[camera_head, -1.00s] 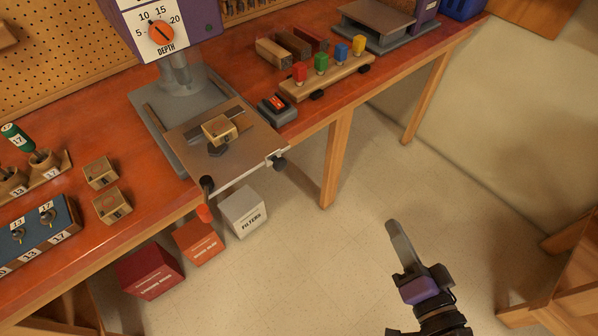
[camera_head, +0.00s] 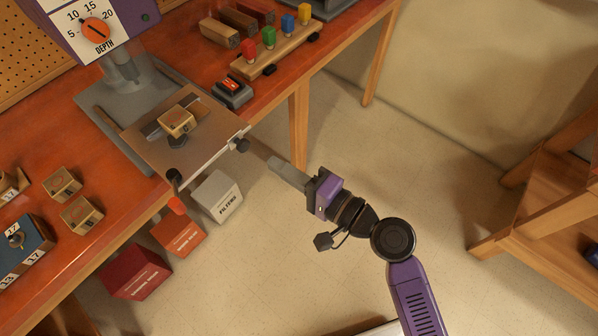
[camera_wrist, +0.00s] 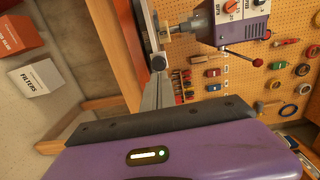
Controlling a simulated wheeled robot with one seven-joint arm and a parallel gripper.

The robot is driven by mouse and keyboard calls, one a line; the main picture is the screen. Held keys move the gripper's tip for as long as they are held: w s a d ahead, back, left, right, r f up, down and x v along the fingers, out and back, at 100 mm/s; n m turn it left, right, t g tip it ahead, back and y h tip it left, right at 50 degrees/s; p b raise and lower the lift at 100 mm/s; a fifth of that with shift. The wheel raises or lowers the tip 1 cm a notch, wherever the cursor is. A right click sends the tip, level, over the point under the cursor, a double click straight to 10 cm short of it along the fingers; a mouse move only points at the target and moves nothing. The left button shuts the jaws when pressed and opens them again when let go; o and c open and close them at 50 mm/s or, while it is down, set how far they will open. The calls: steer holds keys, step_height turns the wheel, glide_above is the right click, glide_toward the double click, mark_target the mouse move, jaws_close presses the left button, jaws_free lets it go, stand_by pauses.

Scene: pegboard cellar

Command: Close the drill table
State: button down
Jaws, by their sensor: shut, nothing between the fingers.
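The drill table (camera_head: 212,146) is a flat brown plate under the purple drill press (camera_head: 98,30). It juts out past the bench's front edge. My gripper (camera_head: 274,163) is shut and empty, just right of the black knob and in front of the table. In the wrist view its fingers (camera_wrist: 156,92) point toward the black knob (camera_wrist: 158,62); contact cannot be told.
The orange bench (camera_head: 140,180) holds a red-switch box (camera_head: 232,92), a peg toy (camera_head: 275,50) and small wooden blocks (camera_head: 78,213). Under it stand the filters box (camera_head: 217,196) and red boxes (camera_head: 135,272). A wooden stand (camera_head: 540,190) is at right. The floor between is clear.

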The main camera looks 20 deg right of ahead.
mark_target(215, 122)
steer(key=shift+p+x, duration=0.7)
steer(key=shift+x, duration=2.4)
steer(key=b+x, duration=0.2)
steer(key=x, duration=1.1)
steer(key=shift+w+d+r, duration=0.1)
steer(key=shift+w+r, duration=0.05)
steer(key=shift+w, duration=0.15)
steer(key=shift+w+r, duration=0.1)
steer(key=shift+r, duration=0.15)
